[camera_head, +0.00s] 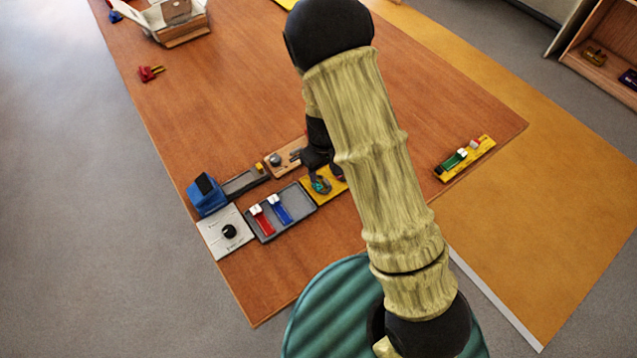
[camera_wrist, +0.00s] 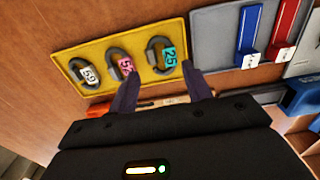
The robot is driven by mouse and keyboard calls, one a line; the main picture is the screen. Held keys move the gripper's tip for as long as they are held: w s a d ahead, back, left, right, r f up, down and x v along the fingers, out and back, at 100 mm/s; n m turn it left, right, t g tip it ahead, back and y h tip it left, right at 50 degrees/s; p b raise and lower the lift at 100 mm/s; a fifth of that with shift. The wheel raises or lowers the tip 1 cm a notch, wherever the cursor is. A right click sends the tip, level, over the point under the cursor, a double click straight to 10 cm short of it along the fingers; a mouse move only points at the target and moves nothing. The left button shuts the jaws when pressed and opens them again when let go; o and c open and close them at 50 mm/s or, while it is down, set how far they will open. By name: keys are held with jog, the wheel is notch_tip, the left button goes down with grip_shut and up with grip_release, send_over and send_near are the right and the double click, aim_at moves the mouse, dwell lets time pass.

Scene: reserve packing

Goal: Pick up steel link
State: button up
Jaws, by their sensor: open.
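Several grey steel links with number tags lie in a row on a yellow tray (camera_wrist: 103,50). In the wrist view these are a link with a white tag (camera_wrist: 81,73), a link with a pink tag (camera_wrist: 115,66) and a link with a teal tag (camera_wrist: 154,57). In the head view the yellow tray (camera_head: 312,199) is partly hidden by my arm, and the teal-tagged link (camera_head: 320,187) shows on it. My gripper (camera_wrist: 161,84) is open and empty, its fingertips close to the tray's edge, by the pink and teal links.
A grey tray (camera_head: 290,216) with red and blue tagged items adjoins the yellow tray. A blue device (camera_head: 205,195), a white panel with a black knob (camera_head: 224,233) and a wooden board (camera_head: 283,158) stand nearby. A yellow holder (camera_head: 465,158) lies at the right edge. The table's middle is clear.

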aim_at(322, 187)
jog(key=shift+f, duration=0.35)
jog(key=shift+f, duration=0.1)
jog(key=shift+a+f+p, duration=0.1)
jog(key=shift+f+p, duration=1.15)
jog(key=shift+f, duration=1.25)
jog(key=shift+c, duration=0.2)
jog(key=c, duration=0.6)
